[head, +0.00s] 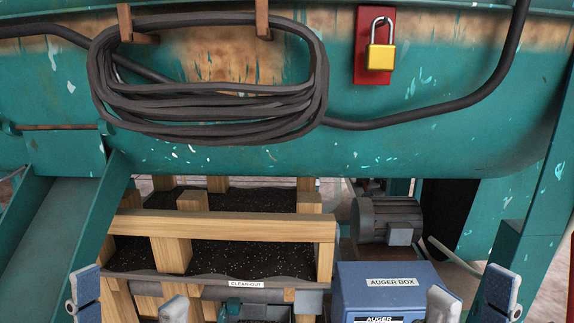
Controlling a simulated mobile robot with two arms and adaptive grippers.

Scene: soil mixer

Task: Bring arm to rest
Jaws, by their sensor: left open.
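My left gripper (128,302) is at the bottom left of the head view. Its two blue-and-grey fingers stand well apart with nothing between them. My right gripper (470,300) is at the bottom right, its two fingers also apart and empty. Both grippers are cut off by the lower edge of the view, so only their finger ends show. The rest of both arms is out of view. The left gripper appears in front of the wooden crate's left side, the right one beside the blue auger box (350,292).
The teal mixer drum (420,145) spans the top, with a coiled black cable (215,130) and a yellow padlock (381,57) on a red plate (362,70). Below are a wooden crate (240,228) with dark soil, a grey motor (386,218), and teal legs (520,235) at right.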

